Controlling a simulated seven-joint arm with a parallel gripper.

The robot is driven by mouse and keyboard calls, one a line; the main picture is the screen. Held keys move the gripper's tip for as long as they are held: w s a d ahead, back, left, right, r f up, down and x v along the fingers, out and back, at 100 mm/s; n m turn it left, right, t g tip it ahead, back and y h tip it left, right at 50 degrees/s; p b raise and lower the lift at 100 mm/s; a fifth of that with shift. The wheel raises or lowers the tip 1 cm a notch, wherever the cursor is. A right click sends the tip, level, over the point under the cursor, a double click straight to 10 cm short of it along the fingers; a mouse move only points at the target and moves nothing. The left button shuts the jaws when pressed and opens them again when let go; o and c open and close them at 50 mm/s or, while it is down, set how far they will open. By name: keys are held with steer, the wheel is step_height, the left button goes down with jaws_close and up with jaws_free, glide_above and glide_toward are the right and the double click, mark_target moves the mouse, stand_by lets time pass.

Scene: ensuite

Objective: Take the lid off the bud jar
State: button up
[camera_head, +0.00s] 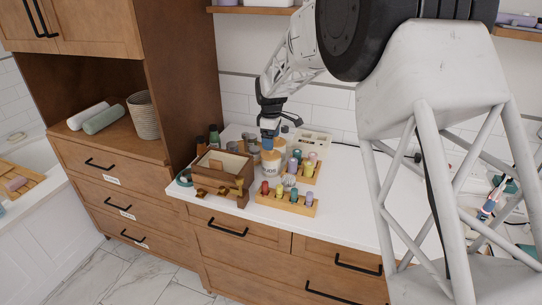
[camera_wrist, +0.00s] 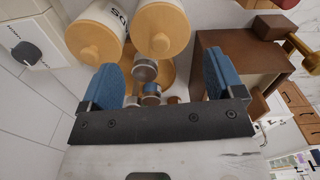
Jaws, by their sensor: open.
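My gripper (camera_head: 268,138) is above the counter, over a group of jars. Its two blue fingers (camera_wrist: 166,72) are spread apart in the wrist view, with nothing held between them. A white jar with a wooden lid and dark lettering (camera_head: 270,169) stands just below the fingers in the head view. In the wrist view, two round wooden lids with knobs, a left one (camera_wrist: 95,40) and a right one (camera_wrist: 161,31), sit on white jars beyond the fingertips. The left jar's label is only partly visible. I cannot tell which of these is the bud jar.
An open wooden box (camera_head: 222,174) stands left of the jars. Wooden racks of small colored bottles, a front one (camera_head: 285,203) and one behind, stand to the right. Dark bottles (camera_head: 213,135) are at the back left. The counter (camera_head: 345,215) is clear at front right.

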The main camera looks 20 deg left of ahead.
mark_target(271, 153)
steer(key=shift+f, duration=0.2)
steer(key=shift+f, duration=2.55)
steer(key=c, duration=0.6)
